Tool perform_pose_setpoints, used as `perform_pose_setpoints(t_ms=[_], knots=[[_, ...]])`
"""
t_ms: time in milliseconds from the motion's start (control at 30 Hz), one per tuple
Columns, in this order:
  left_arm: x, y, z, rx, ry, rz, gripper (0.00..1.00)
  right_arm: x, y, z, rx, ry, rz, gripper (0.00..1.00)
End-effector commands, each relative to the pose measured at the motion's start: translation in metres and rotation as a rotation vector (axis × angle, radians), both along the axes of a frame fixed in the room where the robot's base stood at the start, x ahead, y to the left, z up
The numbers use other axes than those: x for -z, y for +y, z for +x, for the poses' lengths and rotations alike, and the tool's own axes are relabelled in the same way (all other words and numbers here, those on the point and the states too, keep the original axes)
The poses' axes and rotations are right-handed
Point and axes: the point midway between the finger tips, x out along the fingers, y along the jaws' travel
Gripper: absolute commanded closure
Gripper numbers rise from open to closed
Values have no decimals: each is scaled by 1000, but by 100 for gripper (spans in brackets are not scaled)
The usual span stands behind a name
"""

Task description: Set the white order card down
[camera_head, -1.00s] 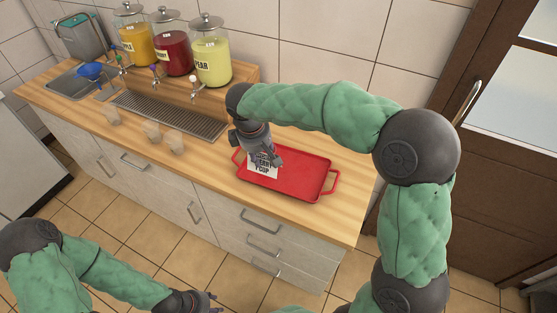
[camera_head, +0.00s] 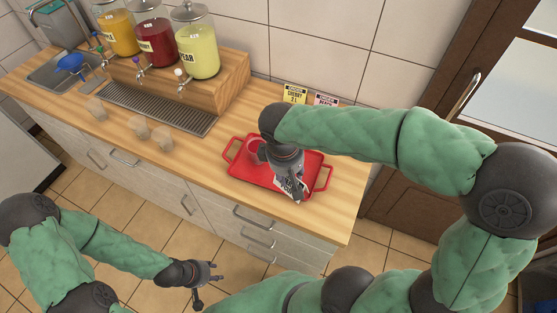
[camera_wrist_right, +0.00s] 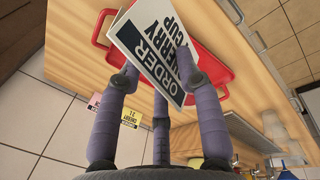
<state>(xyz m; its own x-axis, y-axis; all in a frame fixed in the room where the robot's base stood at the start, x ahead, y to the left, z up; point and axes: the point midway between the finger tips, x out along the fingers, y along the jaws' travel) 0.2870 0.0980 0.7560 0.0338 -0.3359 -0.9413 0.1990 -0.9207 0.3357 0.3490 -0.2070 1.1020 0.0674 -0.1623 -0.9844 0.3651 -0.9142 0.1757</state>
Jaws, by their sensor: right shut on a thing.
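The white order card (camera_wrist_right: 150,50) shows large in the right wrist view, with black print reading ORDER, CHERRY and CUP. My right gripper (camera_wrist_right: 157,72) is shut on it, and the card is tilted between the fingers. In the head view my right gripper (camera_head: 291,182) points down over the right part of the red tray (camera_head: 250,176), mostly hiding the card. I cannot tell whether the card touches the tray. A red cup (camera_head: 254,152) stands in the tray's left part. My left gripper (camera_head: 208,279) is open and empty, low in front of the cabinets.
A yellow card (camera_head: 294,93) and a pink card (camera_head: 326,100) stand behind the tray near the wall. Juice jars, including the pear one (camera_head: 196,50), stand above a drip grate (camera_head: 160,108). Several small cups (camera_head: 138,127) stand near the counter's front edge.

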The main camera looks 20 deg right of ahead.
Motion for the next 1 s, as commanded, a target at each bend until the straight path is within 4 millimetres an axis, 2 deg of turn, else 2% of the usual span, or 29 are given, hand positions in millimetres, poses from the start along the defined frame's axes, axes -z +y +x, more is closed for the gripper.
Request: perform_pose_setpoints(t_ms=[167, 467, 600, 800, 1000], knots=[[4, 0, 0, 0, 0, 0, 60, 12, -11, 15, 7, 5, -1, 75], [14, 0, 0, 0, 0, 0, 60, 40, -44, 69, 7, 5, -1, 75], [20, 0, 0, 0, 0, 0, 60, 62, -55, 88, 5, 6, 0, 75], [25, 0, 0, 0, 0, 0, 60, 86, -66, 106, 3, 3, 0, 75], [26, 0, 0, 0, 0, 0, 60, 94, -69, 113, 2, 2, -1, 75]])
